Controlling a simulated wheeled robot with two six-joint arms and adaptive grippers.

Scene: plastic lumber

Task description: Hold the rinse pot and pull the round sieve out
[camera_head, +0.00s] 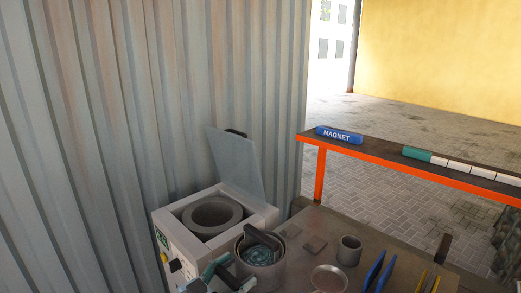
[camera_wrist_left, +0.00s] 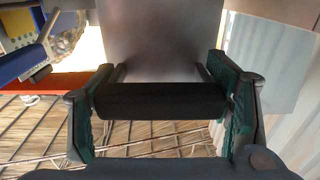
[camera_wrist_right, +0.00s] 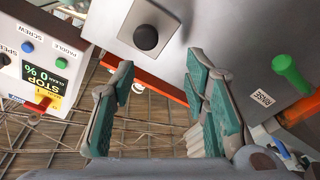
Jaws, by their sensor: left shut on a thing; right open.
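The rinse pot (camera_head: 262,262) is a grey metal pot at the bottom middle of the head view. The round sieve (camera_head: 262,246) appears to sit inside it, with a dark rim and blue-green contents. My left gripper (camera_head: 222,272) is at the pot's left side. In the left wrist view my left gripper (camera_wrist_left: 160,75) is shut on a black bar handle (camera_wrist_left: 160,100) in front of a grey metal wall. My right gripper (camera_wrist_right: 160,72) is open and empty in the right wrist view. I cannot make it out in the head view.
A white machine (camera_head: 178,232) with a raised lid (camera_head: 236,163) stands left of the pot. A small cup (camera_head: 349,250), a shallow dish (camera_head: 329,279) and blue tongs (camera_head: 380,270) are to the right. An orange-edged shelf (camera_head: 400,161) holds a blue magnet (camera_head: 339,135).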

